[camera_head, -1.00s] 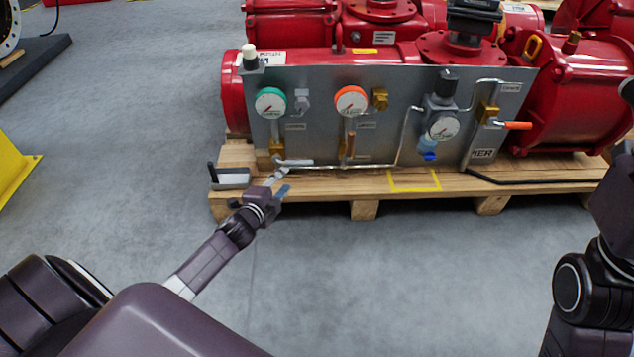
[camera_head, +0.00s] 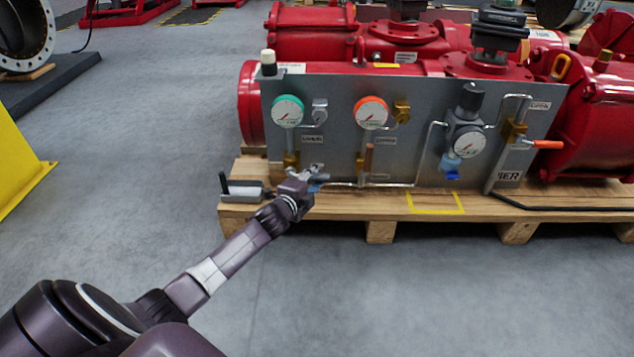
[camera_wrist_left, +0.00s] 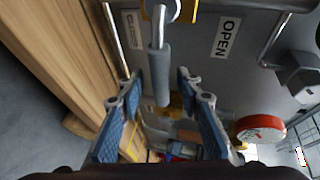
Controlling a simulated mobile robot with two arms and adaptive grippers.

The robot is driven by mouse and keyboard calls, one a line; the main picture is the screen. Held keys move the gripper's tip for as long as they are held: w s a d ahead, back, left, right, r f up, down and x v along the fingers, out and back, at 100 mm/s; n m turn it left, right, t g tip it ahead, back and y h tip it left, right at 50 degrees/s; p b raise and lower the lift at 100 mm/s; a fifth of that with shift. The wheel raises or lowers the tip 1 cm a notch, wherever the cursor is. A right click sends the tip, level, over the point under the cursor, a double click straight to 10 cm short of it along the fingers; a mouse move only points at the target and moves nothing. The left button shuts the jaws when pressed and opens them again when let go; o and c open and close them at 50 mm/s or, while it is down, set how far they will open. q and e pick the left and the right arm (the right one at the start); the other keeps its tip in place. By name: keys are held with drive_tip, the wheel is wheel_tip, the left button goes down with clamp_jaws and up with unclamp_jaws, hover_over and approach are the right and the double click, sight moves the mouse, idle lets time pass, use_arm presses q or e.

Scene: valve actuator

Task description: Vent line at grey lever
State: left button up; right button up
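The grey lever (camera_wrist_left: 160,72) shows in the left wrist view as a grey-sleeved handle on a brass valve (camera_wrist_left: 166,10). My left gripper (camera_wrist_left: 157,84) is open, with one blue-padded finger on each side of the lever's end. A gap shows on both sides, so it does not look gripped. In the head view my left gripper (camera_head: 313,178) is at the lower left of the grey panel (camera_head: 340,150), in front of the brass valve (camera_head: 291,160), and hides most of the lever. My right gripper is not in view.
An OPEN label (camera_wrist_left: 227,37) is beside the lever. The panel carries a green-rimmed gauge (camera_head: 287,111), a red-rimmed gauge (camera_head: 371,113) and an orange-handled valve (camera_head: 546,145). A small tray-like item (camera_head: 245,193) lies on the wooden pallet (camera_head: 400,202). Open floor lies in front.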

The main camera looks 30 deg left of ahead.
use_arm(q)
drive_tip(key=shift+w, duration=0.25)
drive_tip(key=shift+c, duration=0.7)
clamp_jaws()
